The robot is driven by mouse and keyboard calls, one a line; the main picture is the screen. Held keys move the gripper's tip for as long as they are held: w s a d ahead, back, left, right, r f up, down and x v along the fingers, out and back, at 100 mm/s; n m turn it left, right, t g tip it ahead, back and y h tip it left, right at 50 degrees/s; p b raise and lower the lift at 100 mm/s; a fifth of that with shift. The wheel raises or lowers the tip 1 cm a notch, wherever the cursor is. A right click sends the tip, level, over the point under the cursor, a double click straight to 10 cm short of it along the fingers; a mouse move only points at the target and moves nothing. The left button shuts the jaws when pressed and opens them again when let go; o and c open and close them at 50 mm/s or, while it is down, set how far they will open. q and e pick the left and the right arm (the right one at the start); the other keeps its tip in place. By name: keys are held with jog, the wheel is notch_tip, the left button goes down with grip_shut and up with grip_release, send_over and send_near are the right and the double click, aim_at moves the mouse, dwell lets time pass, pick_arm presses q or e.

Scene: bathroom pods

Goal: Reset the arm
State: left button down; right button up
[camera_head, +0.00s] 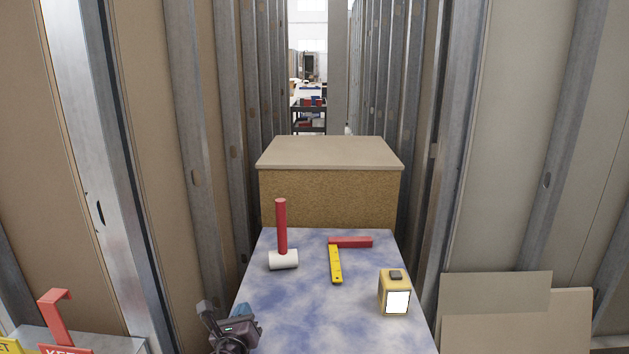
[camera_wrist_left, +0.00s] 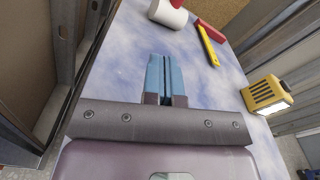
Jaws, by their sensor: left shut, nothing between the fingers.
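My left gripper (camera_head: 240,312) shows at the lower left of the head view, over the front left part of the blue-and-white table (camera_head: 320,312). In the left wrist view its blue fingers (camera_wrist_left: 165,78) are together with nothing between them. The table surface lies beyond the fingertips. My right gripper is in neither view.
On the table are a mallet with a red handle (camera_head: 281,226) and white head, a red-and-yellow square (camera_head: 335,262), and a yellow work light (camera_head: 394,292). A cork-sided box (camera_head: 328,200) stands behind. Metal-stud walls flank both sides. A red hook (camera_head: 55,316) is at lower left.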

pick_arm(q)
jog(key=s+n, duration=0.1)
jog(key=n, duration=0.3)
jog(key=s+r+n+h, duration=0.1)
jog(key=s+n, duration=0.1)
jog(key=n, duration=0.3)
jog(key=s+d+n+g, duration=0.1)
jog(key=n, duration=0.4)
jog(key=shift+s+d+r, duration=0.1)
jog(key=shift+s+r, duration=0.1)
jog(key=shift+r, duration=0.2)
jog(key=s+a+f+n+g, duration=0.2)
jog(key=s+a+f+n, duration=0.2)
jog(key=s, duration=0.7)
jog(key=s+a+f+n+g+y, duration=0.1)
jog(key=s+a+f+n, duration=0.3)
jog(key=s, duration=0.8)
jog(key=s+a+f+n+g+y, duration=0.1)
jog(key=s+a+f+n, duration=0.3)
jog(key=s+f+n, duration=0.4)
jog(key=s+n+g, duration=0.1)
jog(key=s, duration=0.2)
jog(key=shift+s+n+g, duration=0.3)
jog(key=shift+s+g, duration=0.05)
jog(key=shift+g, duration=0.05)
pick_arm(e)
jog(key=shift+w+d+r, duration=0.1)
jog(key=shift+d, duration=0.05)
